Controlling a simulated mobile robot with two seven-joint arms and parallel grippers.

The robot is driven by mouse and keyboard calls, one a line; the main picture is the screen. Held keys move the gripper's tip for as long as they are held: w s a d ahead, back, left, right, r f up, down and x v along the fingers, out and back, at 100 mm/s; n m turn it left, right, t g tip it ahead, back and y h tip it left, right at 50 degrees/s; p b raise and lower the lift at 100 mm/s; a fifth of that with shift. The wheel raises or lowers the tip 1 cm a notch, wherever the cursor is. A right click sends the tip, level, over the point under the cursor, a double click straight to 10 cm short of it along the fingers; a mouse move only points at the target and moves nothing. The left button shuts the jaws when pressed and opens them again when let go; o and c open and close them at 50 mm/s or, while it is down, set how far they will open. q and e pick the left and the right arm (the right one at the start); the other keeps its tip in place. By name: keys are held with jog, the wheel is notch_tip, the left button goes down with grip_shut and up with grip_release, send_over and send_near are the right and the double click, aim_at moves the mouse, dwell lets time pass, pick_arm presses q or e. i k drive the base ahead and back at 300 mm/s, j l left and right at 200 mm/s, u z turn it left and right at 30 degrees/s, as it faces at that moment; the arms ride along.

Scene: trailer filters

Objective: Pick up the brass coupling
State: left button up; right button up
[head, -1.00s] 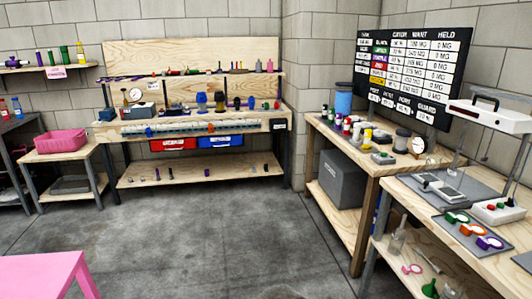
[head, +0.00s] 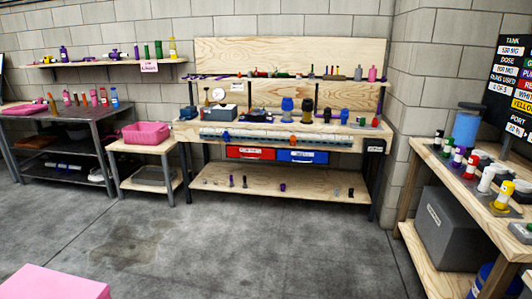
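I cannot make out the brass coupling for certain; the small parts are too far away to tell apart. Several small fittings stand on the wooden workbench (head: 190,130) against the back wall. Among them are dark blue fittings (head: 287,106) and a small orange piece (head: 293,141) at the front rail. More small parts stand on the bench's lower shelf (head: 215,186), including a purple one (head: 282,187). Neither of my grippers is in view.
A pink bin (head: 146,133) sits on a small side table left of the workbench. A dark metal table (head: 50,112) stands further left. A wooden bench (head: 428,158) with bottles is at right. A pink flat-topped thing (head: 50,284) is near at lower left. The middle floor is clear.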

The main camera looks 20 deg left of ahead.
aim_at(53, 108)
jog(key=i+u, duration=0.25)
jog(key=i, duration=1.1)
jog(key=i+u, duration=0.3)
jog(key=i, duration=0.3)
jog(key=i+l+u, duration=0.35)
jog(key=i, duration=0.25)
jog(key=i+j+u, duration=0.1)
jog(key=i+u, duration=0.95)
jog(key=i+j+u, duration=0.1)
jog(key=i+u, duration=0.3)
jog(key=i, duration=0.15)
jog(key=i+u, duration=0.4)
jog(key=i+z, duration=0.15)
jog(key=i, duration=0.5)
jog(key=i+z, duration=0.15)
jog(key=i, duration=0.5)
jog(key=i+j+z, duration=0.1)
jog(key=i, duration=0.5)
jog(key=i+j+z, duration=0.15)
jog(key=i, duration=0.5)
jog(key=i+j+z, duration=0.25)
jog(key=i+j, duration=0.55)
